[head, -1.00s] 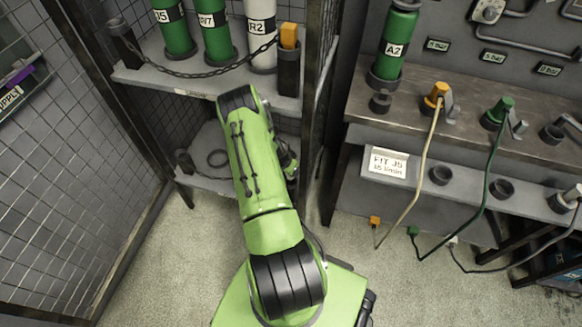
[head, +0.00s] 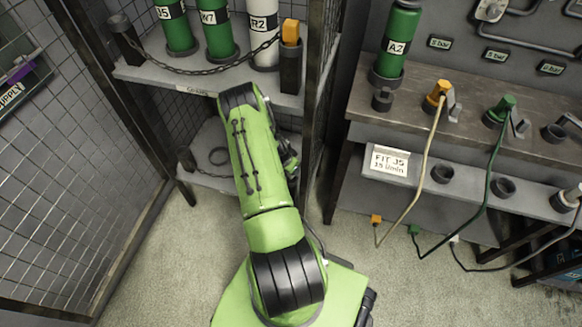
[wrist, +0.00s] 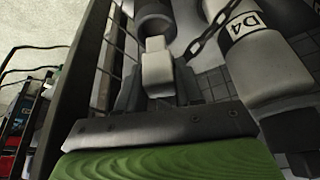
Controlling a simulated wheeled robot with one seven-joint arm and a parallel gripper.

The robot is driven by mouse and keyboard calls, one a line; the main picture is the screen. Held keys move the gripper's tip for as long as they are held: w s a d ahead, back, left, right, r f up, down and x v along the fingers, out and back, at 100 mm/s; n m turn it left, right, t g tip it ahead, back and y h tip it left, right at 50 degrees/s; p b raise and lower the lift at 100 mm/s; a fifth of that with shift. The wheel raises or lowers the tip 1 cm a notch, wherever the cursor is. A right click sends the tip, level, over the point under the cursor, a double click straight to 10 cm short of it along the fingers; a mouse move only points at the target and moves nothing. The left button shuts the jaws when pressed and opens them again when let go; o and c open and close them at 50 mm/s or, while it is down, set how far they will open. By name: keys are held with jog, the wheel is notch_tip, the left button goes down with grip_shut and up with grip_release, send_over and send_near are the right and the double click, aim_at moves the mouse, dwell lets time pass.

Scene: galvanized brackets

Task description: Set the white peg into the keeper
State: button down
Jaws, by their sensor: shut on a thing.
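The white peg (wrist: 157,70) is in the middle of the wrist view, between the fingers of my gripper (wrist: 157,88), which is shut on it. The peg's narrower end points toward a dark round keeper (wrist: 154,20) at the top of the view. The two look very close; I cannot tell whether the peg's end is inside it. In the head view my green arm reaches into the shelf bay, and the arm and shelf hide the peg and the fingers.
A white cylinder marked D4 (wrist: 250,60) stands right of the peg, with a dark chain (wrist: 205,30) between. Mesh and a dark post (wrist: 88,70) are close on the left. In the head view, an orange peg (head: 290,32) sits in a dark holder on the upper shelf.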

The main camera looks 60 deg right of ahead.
jog(key=shift+f, duration=1.75)
jog(key=c, duration=0.6)
grip_release()
jog(key=shift+c, duration=0.2)
jog(key=shift+r, duration=0.1)
jog(key=p+v, duration=0.5)
jog(key=v, duration=1)
jog(key=shift+a+r, duration=0.2)
jog(key=shift+r, duration=0.05)
jog(key=shift+w, duration=0.1)
